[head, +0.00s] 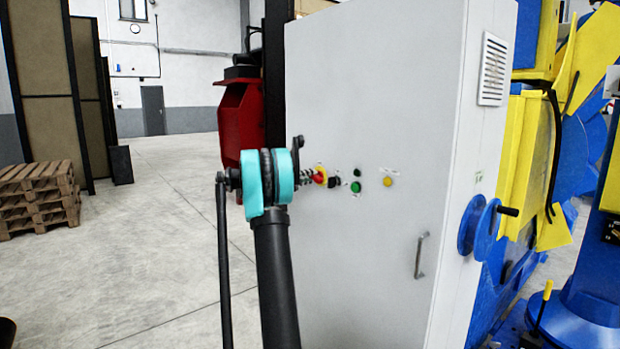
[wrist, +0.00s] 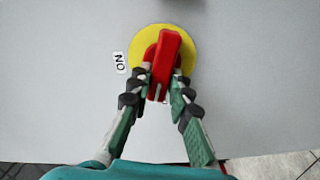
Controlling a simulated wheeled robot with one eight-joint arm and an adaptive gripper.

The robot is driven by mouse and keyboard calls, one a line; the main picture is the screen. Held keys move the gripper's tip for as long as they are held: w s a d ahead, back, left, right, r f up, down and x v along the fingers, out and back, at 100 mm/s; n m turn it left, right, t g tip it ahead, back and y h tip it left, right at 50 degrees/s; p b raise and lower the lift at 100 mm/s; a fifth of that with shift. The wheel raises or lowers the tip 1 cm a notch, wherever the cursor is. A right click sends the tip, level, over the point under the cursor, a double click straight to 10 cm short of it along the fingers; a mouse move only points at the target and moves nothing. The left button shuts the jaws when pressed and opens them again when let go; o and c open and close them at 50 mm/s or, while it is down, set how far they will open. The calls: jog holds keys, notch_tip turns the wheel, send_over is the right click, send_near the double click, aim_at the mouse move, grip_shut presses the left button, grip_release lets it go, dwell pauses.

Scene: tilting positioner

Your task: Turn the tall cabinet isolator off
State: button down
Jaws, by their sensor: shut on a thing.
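The tall cabinet (head: 375,120) is light grey and stands upright in front of me. Its isolator is a red handle (wrist: 168,60) on a round yellow plate (wrist: 188,48), also seen as a small red and yellow knob (head: 320,175) in the head view. A small white label (wrist: 119,62) with the letters ON sits beside the plate's left edge in the wrist view. The handle leans slightly, its top to the right in that view. My gripper (wrist: 161,83) is shut on the handle, one finger on each side. The fingertips partly cover the plate.
Right of the isolator are a black knob (head: 335,182), a green button (head: 357,186) and a yellow button (head: 388,182). A door handle (head: 421,256) and a blue handwheel (head: 478,228) stick out further right. Wooden pallets (head: 40,196) stand far left; the floor between is clear.

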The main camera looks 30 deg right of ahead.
jog(key=shift+f+n, duration=0.15)
jog(key=shift+n, duration=1.45)
jog(key=c, duration=1.4)
grip_release()
jog(key=shift+a, duration=0.1)
jog(key=a, duration=1.1)
jog(key=shift+s+a, duration=0.4)
jog(key=shift+s, duration=0.05)
